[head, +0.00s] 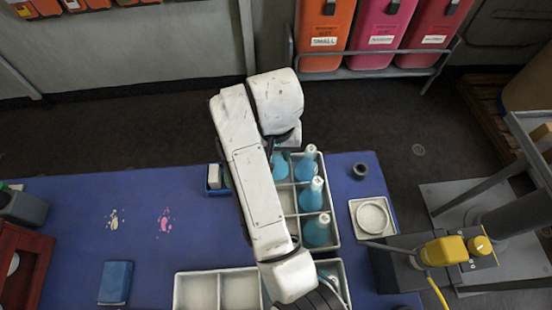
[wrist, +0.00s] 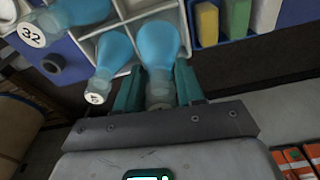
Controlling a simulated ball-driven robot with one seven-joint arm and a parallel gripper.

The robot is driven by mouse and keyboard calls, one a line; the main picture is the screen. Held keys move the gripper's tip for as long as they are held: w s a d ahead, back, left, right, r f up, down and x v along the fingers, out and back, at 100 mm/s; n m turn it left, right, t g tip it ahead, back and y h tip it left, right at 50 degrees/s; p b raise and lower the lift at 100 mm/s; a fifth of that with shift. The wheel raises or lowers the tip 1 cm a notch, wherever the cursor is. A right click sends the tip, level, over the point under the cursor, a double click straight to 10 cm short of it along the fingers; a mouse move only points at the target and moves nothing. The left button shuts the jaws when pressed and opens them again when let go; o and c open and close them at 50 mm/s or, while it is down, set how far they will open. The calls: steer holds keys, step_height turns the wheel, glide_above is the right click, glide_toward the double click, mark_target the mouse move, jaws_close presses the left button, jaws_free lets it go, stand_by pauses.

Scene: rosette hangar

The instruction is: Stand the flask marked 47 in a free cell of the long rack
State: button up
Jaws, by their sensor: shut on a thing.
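My gripper (wrist: 160,90) has its green fingers on either side of a blue flask (wrist: 158,42) with a pale neck; its number does not show. In the head view this flask (head: 280,166) is partly behind my arm, at the far left cell of a two-column rack (head: 334,228). I cannot tell whether its base rests in the cell. Beside it stands a flask (wrist: 110,52) with a hard-to-read label, then one marked 32 (wrist: 32,35). A second, wider rack (head: 197,292) at the front has empty cells at left; my arm hides part of it.
A blue caddy (wrist: 222,20) with yellow and white blocks stands close by the rack. A dark ring (head: 360,170) and a white square dish (head: 353,205) lie right of it. A blue book-like block (head: 116,283) lies at left on the blue mat (head: 70,225), with free room around it.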

steer(key=shift+w+f, duration=0.2)
steer(key=shift+f, duration=1.55)
steer(key=o, duration=0.9)
steer(key=shift+f, duration=0.1)
steer(key=shift+c, duration=0.2)
steer(key=r+p, duration=0.2)
steer(key=r, duration=0.2)
steer(key=s+r+p, duration=0.1)
steer(key=r+p, duration=0.1)
steer(key=r, duration=0.2)
steer(key=r+p, duration=0.2)
steer(key=r, duration=0.2)
steer(key=shift+s+a, duration=0.1)
steer(key=shift+s, duration=0.15)
